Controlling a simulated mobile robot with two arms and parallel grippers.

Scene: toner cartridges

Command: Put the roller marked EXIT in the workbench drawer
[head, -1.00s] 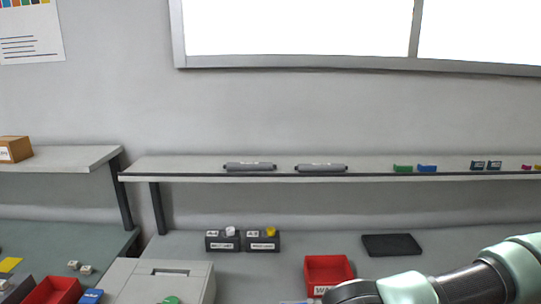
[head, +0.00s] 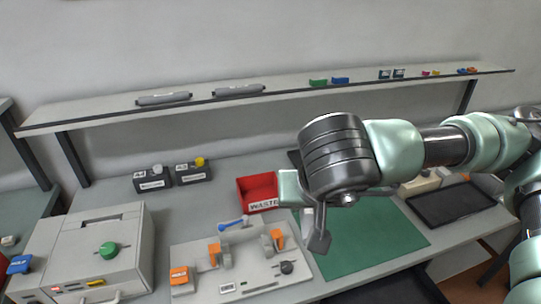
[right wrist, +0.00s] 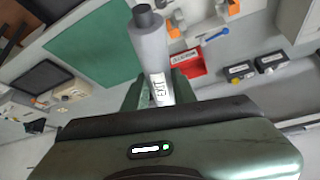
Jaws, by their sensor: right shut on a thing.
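The grey roller (right wrist: 150,48) has a dark end and a white label reading EXIT. In the right wrist view my right gripper (right wrist: 160,92) is shut around it near the label. In the head view my right gripper (head: 303,205) hangs over the workbench, between the red bin and the green mat. The roller is mostly or wholly hidden there by my wrist. A dark open shape, apparently the workbench drawer (head: 390,290), shows at the bench's front edge, cut off by the frame. My left gripper is not in view.
A fixture plate with orange clamps (head: 240,262) lies left of my gripper. The red WASTE bin (head: 257,190) stands behind it. A green mat (head: 375,240) is mostly clear. A black tray (head: 455,205) is at right. Two grey rollers (head: 163,98) lie on the shelf.

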